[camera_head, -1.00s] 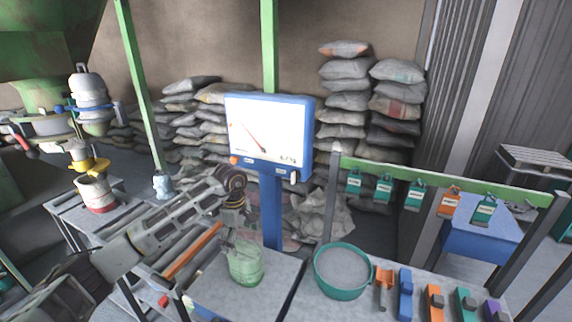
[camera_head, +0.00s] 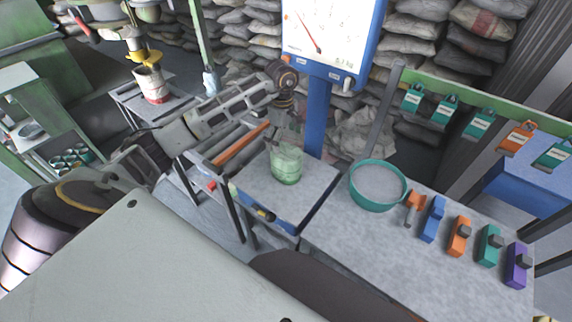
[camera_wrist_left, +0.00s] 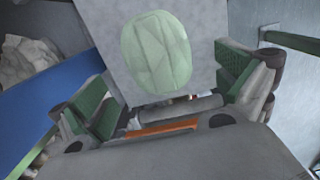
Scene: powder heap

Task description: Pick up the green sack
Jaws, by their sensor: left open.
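The green sack (camera_head: 287,164) is pale, translucent and upright on the grey plate below the dial scale. In the left wrist view the sack (camera_wrist_left: 157,50) lies ahead of and between the fingers. My left gripper (camera_head: 284,132) is above the sack, pointing down, with its tips close to the sack's top. In the left wrist view the gripper (camera_wrist_left: 165,95) has its green-padded fingers spread wide with nothing held. Whether the tips overlap the sack's top in height is hard to tell. My right gripper is not in view.
The blue scale post (camera_head: 318,118) and dial (camera_head: 330,38) stand close behind the sack. A teal bowl of powder (camera_head: 377,185) sits to the right, beside several coloured tools (camera_head: 460,236). An orange bar (camera_head: 241,145) lies left of the sack. Grey sacks are stacked behind.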

